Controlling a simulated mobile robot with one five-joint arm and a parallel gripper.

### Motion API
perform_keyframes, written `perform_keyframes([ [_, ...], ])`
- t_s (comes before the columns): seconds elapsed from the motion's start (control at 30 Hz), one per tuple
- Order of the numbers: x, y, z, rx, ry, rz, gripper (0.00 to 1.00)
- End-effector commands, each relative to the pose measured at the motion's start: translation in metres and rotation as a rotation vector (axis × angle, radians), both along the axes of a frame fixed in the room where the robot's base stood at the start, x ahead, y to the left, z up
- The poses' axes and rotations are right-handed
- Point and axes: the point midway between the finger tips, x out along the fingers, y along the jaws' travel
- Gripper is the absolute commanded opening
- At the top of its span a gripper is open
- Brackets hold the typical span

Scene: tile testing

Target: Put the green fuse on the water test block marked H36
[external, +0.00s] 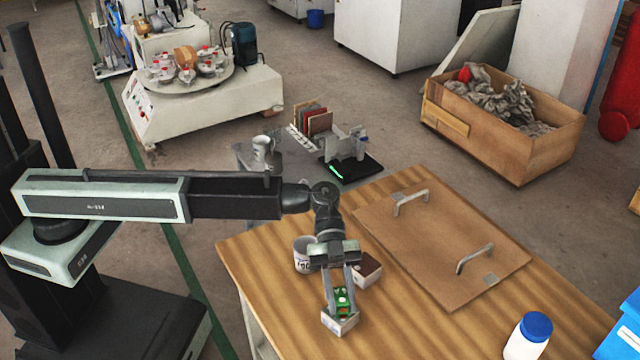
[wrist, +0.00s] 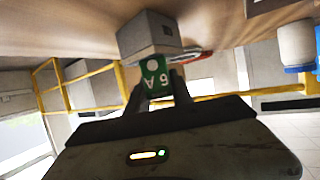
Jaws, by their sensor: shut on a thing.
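My gripper (external: 342,298) is shut on the green fuse (external: 342,302), near the front of the wooden table. The fuse also shows in the wrist view (wrist: 155,78), marked "6 A", between the two fingers. A small pale grey block (external: 338,322) stands on the table right under the fuse; it also shows in the wrist view (wrist: 148,36). The fuse's end is at the block's top, but I cannot tell whether they touch. No H36 mark is readable on the block. A second block with a brown top (external: 368,266) stands behind my gripper.
A white mug (external: 304,256) stands left of the brown-topped block. A brown board with two handles (external: 440,240) covers the table's back right. A white bottle with a blue cap (external: 527,338) and a blue box (external: 620,335) are at the right. Table between block and bottle is clear.

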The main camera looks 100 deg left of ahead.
Motion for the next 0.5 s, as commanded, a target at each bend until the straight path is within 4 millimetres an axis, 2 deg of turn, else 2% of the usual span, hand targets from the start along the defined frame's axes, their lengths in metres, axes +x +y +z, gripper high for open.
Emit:
perform_keyframes([
  [0.3, -0.0001, 0.0001, -0.0032, 0.000, 0.000, 0.000, 0.00],
  [0.33, -0.0001, 0.0001, -0.0021, 0.000, 0.000, 0.000, 0.32],
  [0.37, -0.0002, 0.0001, -0.0014, 0.000, 0.000, 0.000, 0.41],
  [0.4, -0.0001, 0.0001, -0.0014, 0.000, 0.000, 0.000, 0.49],
  [0.5, -0.0001, 0.0001, -0.0014, 0.000, 0.000, 0.000, 0.49],
])
